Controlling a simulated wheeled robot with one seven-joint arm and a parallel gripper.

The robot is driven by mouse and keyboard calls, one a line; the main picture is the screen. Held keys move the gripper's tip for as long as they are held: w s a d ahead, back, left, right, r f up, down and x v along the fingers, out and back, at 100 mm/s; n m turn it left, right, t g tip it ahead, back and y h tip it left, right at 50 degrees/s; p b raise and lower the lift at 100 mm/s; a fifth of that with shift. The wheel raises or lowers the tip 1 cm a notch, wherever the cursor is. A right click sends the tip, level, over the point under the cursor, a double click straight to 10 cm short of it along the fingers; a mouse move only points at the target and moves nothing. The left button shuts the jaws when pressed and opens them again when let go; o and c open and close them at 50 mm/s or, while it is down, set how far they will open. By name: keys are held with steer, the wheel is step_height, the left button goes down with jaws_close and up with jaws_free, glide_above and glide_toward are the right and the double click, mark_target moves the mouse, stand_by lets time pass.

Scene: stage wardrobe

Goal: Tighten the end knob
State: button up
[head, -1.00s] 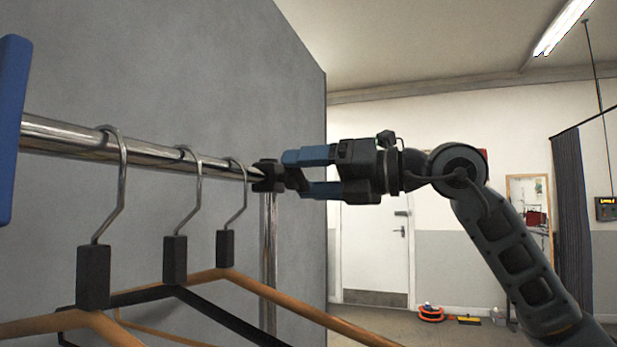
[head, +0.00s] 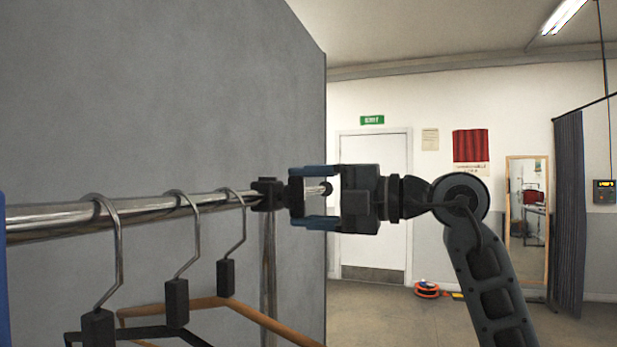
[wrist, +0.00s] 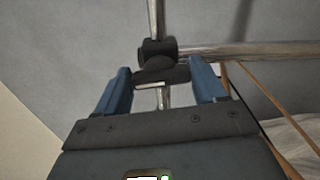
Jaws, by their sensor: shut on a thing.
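The dark end knob (head: 296,193) sits at the right end of the chrome rail (head: 150,206), just beyond a black joint (head: 266,194). A short metal bar (head: 314,190) with a dark ball tip points from it towards my palm. My gripper (head: 297,197) comes from the right with its blue fingers above and below the knob, shut on it. In the wrist view the knob (wrist: 163,72) sits between the fingertips (wrist: 160,74), partly hidden by the fingers' angle; exact contact is hard to see.
Several hangers (head: 178,300) hang on the rail left of the joint. A chrome upright (head: 268,260) drops below it. A grey panel (head: 200,90) stands close behind. To the right are a door (head: 372,190), a mirror (head: 527,215), an orange reel (head: 427,290) and open floor.

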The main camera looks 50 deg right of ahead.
steer(key=shift+m+p, duration=0.6)
steer(key=shift+f, duration=0.1)
steer(key=o, duration=1)
steer(key=shift+o, duration=0.2)
steer(key=b+v, duration=0.1)
steer(key=v, duration=0.7)
steer(key=shift+b, duration=0.3)
